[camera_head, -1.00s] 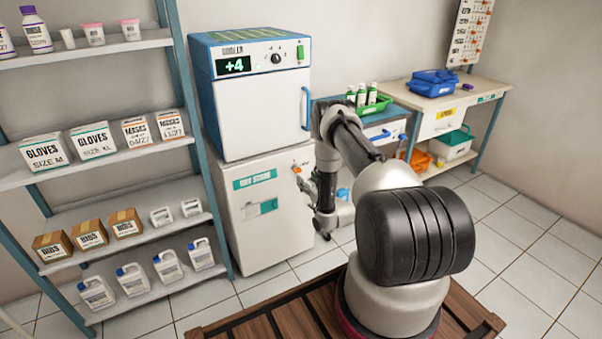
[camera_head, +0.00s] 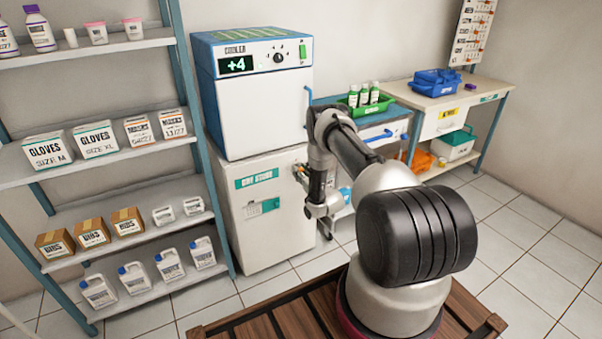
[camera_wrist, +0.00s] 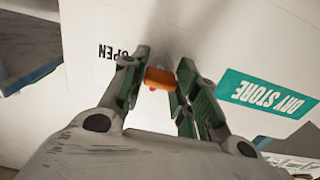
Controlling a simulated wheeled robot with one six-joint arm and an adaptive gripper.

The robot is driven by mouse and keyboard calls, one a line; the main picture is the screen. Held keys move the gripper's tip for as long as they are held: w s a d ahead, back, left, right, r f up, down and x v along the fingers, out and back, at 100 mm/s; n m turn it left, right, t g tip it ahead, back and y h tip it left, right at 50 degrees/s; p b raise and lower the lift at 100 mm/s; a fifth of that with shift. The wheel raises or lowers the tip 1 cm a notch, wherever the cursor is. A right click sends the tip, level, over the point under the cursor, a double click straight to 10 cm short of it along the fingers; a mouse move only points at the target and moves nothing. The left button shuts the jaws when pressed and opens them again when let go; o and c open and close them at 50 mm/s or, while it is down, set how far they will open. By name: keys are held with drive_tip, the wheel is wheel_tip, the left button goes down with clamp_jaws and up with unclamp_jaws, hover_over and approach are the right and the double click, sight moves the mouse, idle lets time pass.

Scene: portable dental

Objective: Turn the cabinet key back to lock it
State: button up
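The white lower cabinet (camera_head: 262,232), labelled DRY STORE, stands below the cooler, its door face flush. In the wrist view, the orange key (camera_wrist: 159,77) sits at the cabinet lock, between my fingertips. An upside-down OPEN mark (camera_wrist: 113,53) is left of the key, and a small red mark shows just below it. My gripper (camera_wrist: 162,75) has one finger on each side of the key, close to its ends. Whether the fingers press on it cannot be told. In the head view, my gripper (camera_head: 303,172) is at the cabinet's upper right corner, and the key is mostly hidden.
The cooler (camera_head: 262,105), showing +4, stands on the cabinet. A shelf rack (camera_head: 110,160) with boxes and jugs is at the left. A blue-topped drawer unit (camera_head: 385,118) with a green tray stands at the right. Tiled floor in front is mostly clear.

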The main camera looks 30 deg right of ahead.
drive_tip(key=shift+c, duration=0.6)
drive_tip(key=shift+n, duration=0.3)
drive_tip(key=n, duration=1.7)
drive_tip(key=shift+n, duration=0.3)
